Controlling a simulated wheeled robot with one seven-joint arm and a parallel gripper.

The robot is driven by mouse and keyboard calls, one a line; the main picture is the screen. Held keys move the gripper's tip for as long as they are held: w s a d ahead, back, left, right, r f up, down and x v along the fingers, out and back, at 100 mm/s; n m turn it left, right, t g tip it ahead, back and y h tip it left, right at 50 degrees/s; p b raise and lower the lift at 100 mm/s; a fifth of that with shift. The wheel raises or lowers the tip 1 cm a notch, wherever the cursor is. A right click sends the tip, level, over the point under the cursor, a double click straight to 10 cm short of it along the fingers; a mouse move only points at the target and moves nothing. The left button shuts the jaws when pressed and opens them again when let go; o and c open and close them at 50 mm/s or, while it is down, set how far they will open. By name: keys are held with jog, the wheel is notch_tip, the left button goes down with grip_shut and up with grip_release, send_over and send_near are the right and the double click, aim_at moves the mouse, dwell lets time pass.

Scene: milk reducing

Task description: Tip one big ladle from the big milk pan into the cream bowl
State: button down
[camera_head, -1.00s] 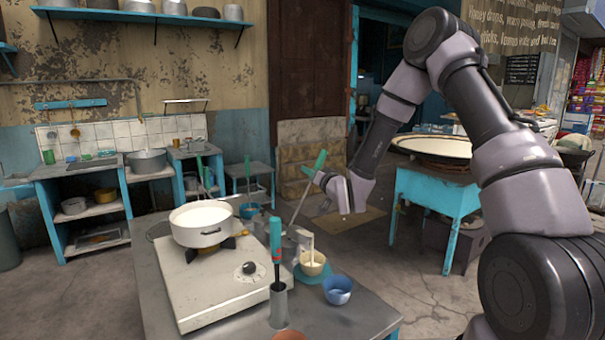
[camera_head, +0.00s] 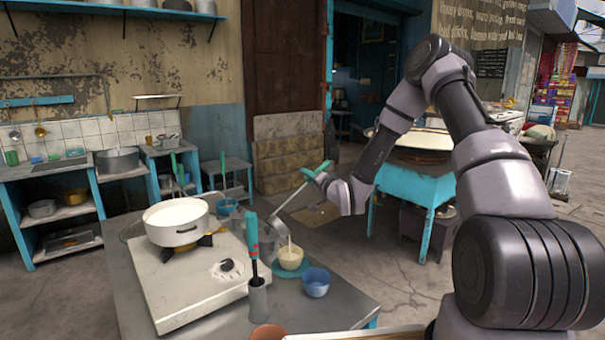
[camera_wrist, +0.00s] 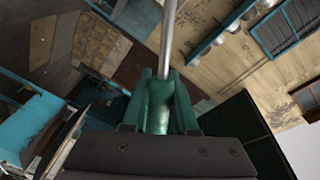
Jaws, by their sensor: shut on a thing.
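My gripper (camera_head: 326,183) is shut on the green handle of a metal ladle (camera_head: 292,198), and the green handle also fills the jaws in the wrist view (camera_wrist: 160,105). The ladle slants down left to its grey metal cup (camera_head: 266,240), which is tilted above the cream bowl (camera_head: 290,262). A thin white stream of milk falls from the cup into the bowl, which holds some milk. The white pan of milk (camera_head: 176,232) sits on the stove to the left. The ladle's cup is out of the wrist view.
A blue bowl (camera_head: 316,284) stands just right of the cream bowl. A green-and-red-handled tool (camera_head: 252,235) stands in a grey holder (camera_head: 258,300) in front. A wide pan of milk (camera_head: 425,140) rests on a turquoise stand behind my arm. The table's right front corner (camera_head: 350,315) is bare.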

jog(key=w+d+f+m, duration=0.2)
jog(key=d+f+m, duration=0.3)
jog(key=f, duration=0.4)
jog(key=shift+w+d+m, duration=0.15)
jog(key=shift+w+m, duration=0.05)
jog(key=shift+m, duration=0.3)
dwell(0.3)
